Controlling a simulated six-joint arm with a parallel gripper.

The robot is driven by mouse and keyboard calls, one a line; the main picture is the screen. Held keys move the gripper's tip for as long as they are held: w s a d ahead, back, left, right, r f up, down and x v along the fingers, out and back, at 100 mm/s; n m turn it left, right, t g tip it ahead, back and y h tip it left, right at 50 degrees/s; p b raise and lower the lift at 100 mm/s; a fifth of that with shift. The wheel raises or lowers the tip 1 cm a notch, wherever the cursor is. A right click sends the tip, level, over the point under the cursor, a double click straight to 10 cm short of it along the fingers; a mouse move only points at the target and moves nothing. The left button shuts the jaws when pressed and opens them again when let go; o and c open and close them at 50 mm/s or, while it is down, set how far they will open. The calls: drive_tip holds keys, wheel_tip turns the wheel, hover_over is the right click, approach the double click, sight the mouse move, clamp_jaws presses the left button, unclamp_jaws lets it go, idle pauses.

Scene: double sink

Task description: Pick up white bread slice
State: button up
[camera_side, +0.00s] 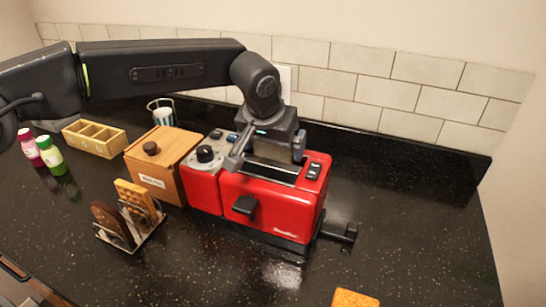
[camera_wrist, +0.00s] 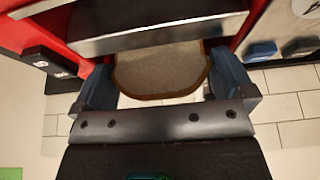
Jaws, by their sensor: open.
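A pale bread slice (camera_wrist: 160,70) with a brown crust shows in the wrist view, its rounded edge towards my gripper. It lies between the two blue-grey fingers of my gripper (camera_wrist: 165,85), with a narrow gap on each side. The rest of the slice is hidden at the metal-edged slot of the red toaster (camera_side: 275,200).
A rack (camera_side: 145,232) with a brown slice (camera_side: 112,223) and a waffle (camera_side: 134,197) stands front left. A wooden box (camera_side: 160,162), divided tray (camera_side: 94,138), two bottles and a striped cup (camera_side: 161,112) stand behind. An orange item (camera_side: 353,298) lies front right. The right counter is mostly clear.

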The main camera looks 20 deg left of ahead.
drive_tip(key=c, duration=0.4)
drive_tip(key=shift+r, duration=0.15)
